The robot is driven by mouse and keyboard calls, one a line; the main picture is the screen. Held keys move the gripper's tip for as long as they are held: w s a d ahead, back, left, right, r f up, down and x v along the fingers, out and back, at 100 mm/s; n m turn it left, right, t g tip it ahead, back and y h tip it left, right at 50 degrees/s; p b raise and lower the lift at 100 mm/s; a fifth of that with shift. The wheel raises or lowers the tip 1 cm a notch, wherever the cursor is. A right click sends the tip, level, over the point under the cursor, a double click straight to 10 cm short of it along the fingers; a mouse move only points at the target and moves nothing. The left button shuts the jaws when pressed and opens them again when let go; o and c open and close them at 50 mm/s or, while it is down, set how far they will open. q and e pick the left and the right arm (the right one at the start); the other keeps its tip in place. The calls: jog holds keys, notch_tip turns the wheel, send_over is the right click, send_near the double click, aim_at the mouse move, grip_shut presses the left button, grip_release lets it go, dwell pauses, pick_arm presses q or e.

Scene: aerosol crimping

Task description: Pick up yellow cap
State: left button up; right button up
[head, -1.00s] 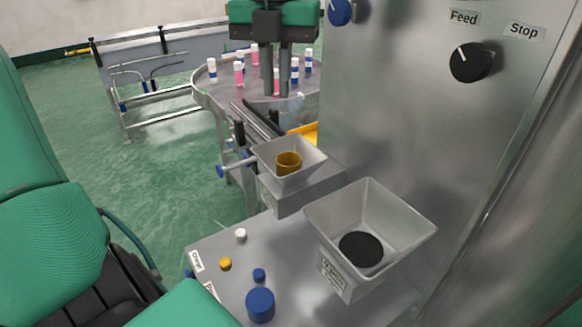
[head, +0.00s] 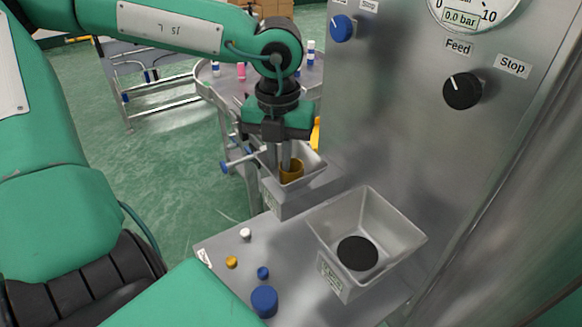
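The yellow cap (head: 292,172), an amber round piece, sits in the grey hopper (head: 313,162) in the middle of the head view. My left gripper (head: 281,166) points down into this hopper. Its two fingers show a narrow gap, and their tips are at the cap, overlapping it in the view. Contact with the cap cannot be made out. The hopper's rim and the fingers hide part of the cap. My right gripper is not in view.
A nearer grey hopper (head: 405,240) holds a black disc (head: 357,253). A blue cap (head: 264,301) and small blue (head: 263,273), yellow (head: 231,262) and white (head: 245,234) pieces are on the metal top. A steel panel with knobs stands at right.

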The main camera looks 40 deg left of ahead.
pick_arm(q)
jog(key=shift+f, duration=0.2)
jog(key=shift+d, duration=0.1)
jog(key=shift+c, duration=0.9)
grip_shut()
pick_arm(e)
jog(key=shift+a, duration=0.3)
pick_arm(q)
jog(key=shift+r, duration=0.2)
